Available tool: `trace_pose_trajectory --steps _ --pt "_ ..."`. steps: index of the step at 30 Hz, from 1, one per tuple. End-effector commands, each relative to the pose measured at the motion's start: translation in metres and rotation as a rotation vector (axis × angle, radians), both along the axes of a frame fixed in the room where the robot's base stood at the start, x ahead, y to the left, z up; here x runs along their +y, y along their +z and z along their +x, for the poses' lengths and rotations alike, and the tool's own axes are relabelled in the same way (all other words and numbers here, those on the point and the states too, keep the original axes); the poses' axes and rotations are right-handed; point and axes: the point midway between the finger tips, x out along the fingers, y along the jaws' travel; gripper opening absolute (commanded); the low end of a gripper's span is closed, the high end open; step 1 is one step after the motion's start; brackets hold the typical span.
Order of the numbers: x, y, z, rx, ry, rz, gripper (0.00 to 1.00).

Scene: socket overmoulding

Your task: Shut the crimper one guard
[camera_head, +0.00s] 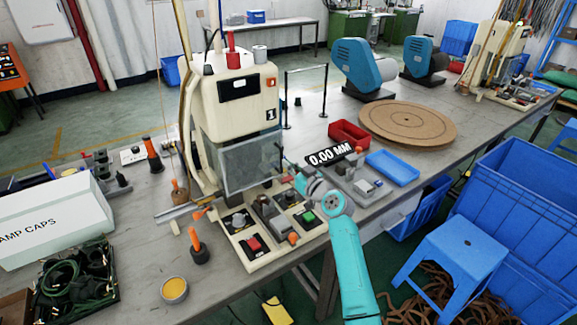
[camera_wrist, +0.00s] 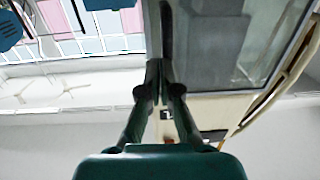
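Crimper one (camera_head: 243,103) is the cream machine marked "1" on the bench. Its guard is a clear, grey-framed panel (camera_head: 250,166) in front of the press head, with its lower edge above the base and tooling (camera_head: 268,212). My gripper (camera_head: 284,170) is at the guard's right edge in the head view, small and partly hidden by my wrist. In the wrist view, the fingertips (camera_wrist: 161,70) are close together beside a dark upright bar (camera_wrist: 166,30) along the guard's edge (camera_wrist: 215,40). I cannot tell whether the bar is between them or just behind.
A 0.00 MM gauge (camera_head: 330,156), red bin (camera_head: 349,134) and blue tray (camera_head: 392,165) lie right of the crimper. An orange-topped tool (camera_head: 197,246) and yellow pot (camera_head: 174,289) stand front left. A blue stool (camera_head: 450,255) is on the floor.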

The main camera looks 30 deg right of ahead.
Motion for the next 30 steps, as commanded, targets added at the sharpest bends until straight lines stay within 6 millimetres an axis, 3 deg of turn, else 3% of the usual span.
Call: trace_pose_trajectory --steps 16,22,30 --pt "-0.005 0.000 -0.098 0.002 -0.002 0.002 0.00" --pt "-0.005 0.000 -0.114 0.002 0.000 0.001 0.00" --pt "-0.005 0.000 -0.117 0.002 0.001 0.002 0.00"
